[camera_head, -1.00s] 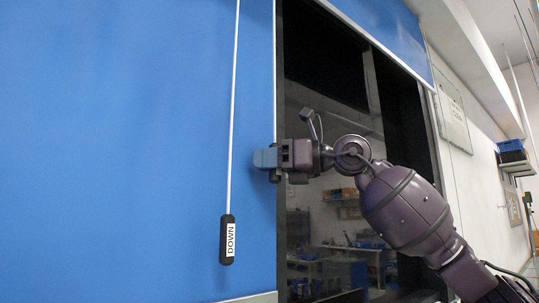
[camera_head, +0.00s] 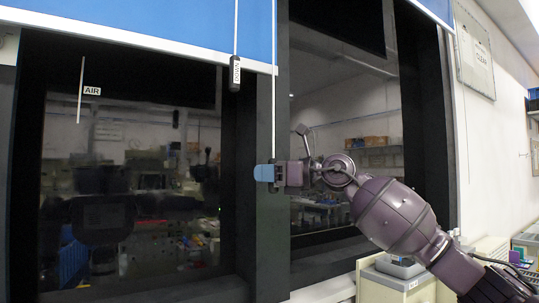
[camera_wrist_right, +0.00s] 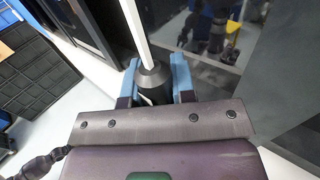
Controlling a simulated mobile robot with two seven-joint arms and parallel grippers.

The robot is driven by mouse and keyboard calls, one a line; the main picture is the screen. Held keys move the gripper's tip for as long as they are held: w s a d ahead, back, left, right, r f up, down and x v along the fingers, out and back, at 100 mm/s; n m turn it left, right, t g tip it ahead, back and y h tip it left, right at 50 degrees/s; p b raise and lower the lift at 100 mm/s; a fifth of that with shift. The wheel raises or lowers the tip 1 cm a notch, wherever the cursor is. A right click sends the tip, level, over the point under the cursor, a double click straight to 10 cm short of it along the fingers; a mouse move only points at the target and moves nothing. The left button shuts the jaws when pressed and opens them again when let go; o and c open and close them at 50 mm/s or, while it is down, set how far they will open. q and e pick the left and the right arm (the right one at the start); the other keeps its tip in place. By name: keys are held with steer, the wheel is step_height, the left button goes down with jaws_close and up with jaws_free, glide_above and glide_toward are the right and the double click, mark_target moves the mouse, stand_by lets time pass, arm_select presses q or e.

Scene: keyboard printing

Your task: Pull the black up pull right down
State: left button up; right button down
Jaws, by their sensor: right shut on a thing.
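My right gripper (camera_head: 266,173), with blue fingertips, is shut on a black pull at the lower end of a white cord (camera_head: 274,110). The fingers hide most of the pull in the head view. In the right wrist view the black pull (camera_wrist_right: 152,82) sits upright between the blue fingers (camera_wrist_right: 158,85), with the white cord rising from its top. A second black pull marked DOWN (camera_head: 235,74) hangs free, up and to the left of my gripper. The blue blind (camera_head: 150,22) has its white bottom bar across the upper window. My left gripper is out of view.
A dark-framed window (camera_head: 130,170) lies behind, its glass reflecting the room and marked AIR. A second pane is behind my right arm. A counter with a grey-white device (camera_head: 400,265) stands at lower right, and a framed notice (camera_head: 475,62) hangs on the wall.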

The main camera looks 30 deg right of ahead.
arm_select(q)
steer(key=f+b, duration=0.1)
steer(key=b, duration=0.1)
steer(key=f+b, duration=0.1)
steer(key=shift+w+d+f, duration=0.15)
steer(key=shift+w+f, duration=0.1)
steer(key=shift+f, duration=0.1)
arm_select(e)
step_height(320, 180, down, 12)
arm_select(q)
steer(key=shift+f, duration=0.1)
arm_select(e)
steer(key=shift+a, duration=0.15)
steer(key=c, duration=1.2)
jaws_free()
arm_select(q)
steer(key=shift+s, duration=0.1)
arm_select(e)
steer(key=shift+r, duration=0.1)
steer(key=shift+r, duration=0.1)
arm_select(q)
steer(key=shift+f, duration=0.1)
arm_select(e)
steer(key=v, duration=1.1)
